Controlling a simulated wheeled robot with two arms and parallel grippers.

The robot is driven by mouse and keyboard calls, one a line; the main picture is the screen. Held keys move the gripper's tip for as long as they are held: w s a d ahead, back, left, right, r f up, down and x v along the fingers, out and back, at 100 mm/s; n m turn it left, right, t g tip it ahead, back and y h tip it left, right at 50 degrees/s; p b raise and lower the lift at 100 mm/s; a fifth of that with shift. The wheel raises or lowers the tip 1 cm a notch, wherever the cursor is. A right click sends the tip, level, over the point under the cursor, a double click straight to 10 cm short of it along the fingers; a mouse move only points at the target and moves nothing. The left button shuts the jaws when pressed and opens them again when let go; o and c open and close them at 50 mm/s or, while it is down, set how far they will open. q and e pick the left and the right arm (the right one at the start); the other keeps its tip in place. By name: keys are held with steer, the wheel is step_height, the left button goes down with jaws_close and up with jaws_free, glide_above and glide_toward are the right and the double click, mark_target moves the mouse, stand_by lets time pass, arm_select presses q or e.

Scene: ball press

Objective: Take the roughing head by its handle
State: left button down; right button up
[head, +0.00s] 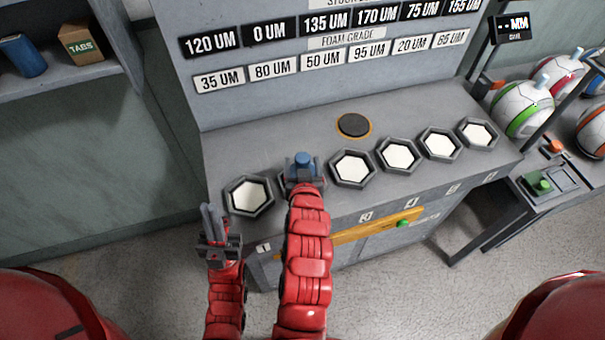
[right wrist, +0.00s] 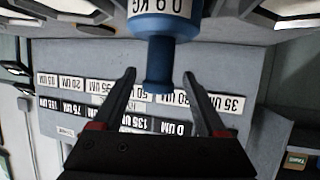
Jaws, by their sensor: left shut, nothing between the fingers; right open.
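A blue piece (head: 302,158), which I take to be the roughing head, stands in the row of hexagonal sockets on the grey bench. The right wrist view shows its body (right wrist: 165,25) marked "0.9 KG" and its narrower handle (right wrist: 158,65). My right gripper (right wrist: 159,80) is open, with a finger on each side of the handle and visible gaps to it. In the head view my right gripper (head: 303,172) partly covers the piece. My left gripper (head: 212,216) is shut and empty, in front of the leftmost socket.
White hexagonal sockets (head: 352,168) line the bench (head: 270,140) on both sides of the blue piece. A dark round disc (head: 353,125) lies behind them. A label board (head: 320,45) rises at the back. A yellow bar (head: 375,227) is on the bench front. Balls (head: 528,114) sit at right.

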steer(key=shift+w+d+f, duration=0.1)
steer(key=shift+w+f, duration=0.15)
steer(key=shift+w, duration=0.3)
steer(key=shift+f+p+x, duration=0.2)
steer(key=shift+p+x, duration=0.45)
steer(key=shift+x, duration=1.35)
steer(key=shift+s, duration=0.15)
jaws_close()
